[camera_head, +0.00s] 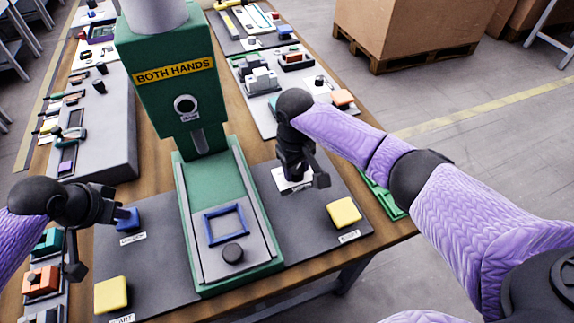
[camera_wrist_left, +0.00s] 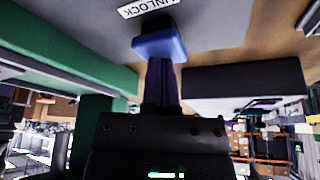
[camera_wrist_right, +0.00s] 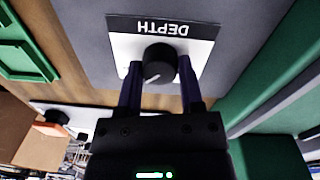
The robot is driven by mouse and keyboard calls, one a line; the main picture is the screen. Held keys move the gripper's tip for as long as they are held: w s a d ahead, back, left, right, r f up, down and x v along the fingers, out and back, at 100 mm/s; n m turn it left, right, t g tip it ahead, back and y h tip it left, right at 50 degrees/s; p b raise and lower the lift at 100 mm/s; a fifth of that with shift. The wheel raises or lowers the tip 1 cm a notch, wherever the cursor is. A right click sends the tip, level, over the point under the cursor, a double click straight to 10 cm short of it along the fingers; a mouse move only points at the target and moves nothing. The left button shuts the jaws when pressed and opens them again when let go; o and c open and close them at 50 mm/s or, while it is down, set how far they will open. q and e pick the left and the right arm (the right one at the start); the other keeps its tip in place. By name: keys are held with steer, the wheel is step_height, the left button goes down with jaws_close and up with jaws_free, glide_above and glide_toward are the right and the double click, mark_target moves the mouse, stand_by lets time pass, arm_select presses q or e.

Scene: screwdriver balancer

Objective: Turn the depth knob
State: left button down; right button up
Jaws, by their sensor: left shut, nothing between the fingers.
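The depth knob (camera_wrist_right: 160,64) is a black round knob with a light pointer mark. It stands on a white plate labelled DEPTH (camera_wrist_right: 119,47) in the right wrist view. In the head view the plate (camera_head: 284,184) partly shows under my right gripper (camera_head: 297,176), which hides the knob. In the right wrist view the fingers of my right gripper (camera_wrist_right: 160,75) lie on both sides of the knob and appear to touch it. My left gripper (camera_head: 117,214) is shut and empty, its tips at the blue UNLOCK button (camera_wrist_left: 160,45).
The green BOTH HANDS press (camera_head: 165,95) stands in the middle, with a blue frame (camera_head: 209,237) and a black knob (camera_head: 232,253) on its bed. Yellow buttons (camera_head: 110,294) and (camera_head: 344,212) sit at front left and right. Cluttered panels line both sides.

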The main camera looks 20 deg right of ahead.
arm_select(q)
steer(key=shift+f, duration=0.1)
arm_select(e)
jaws_close()
steer(key=n, duration=0.4)
steer(key=shift+n, duration=2.4)
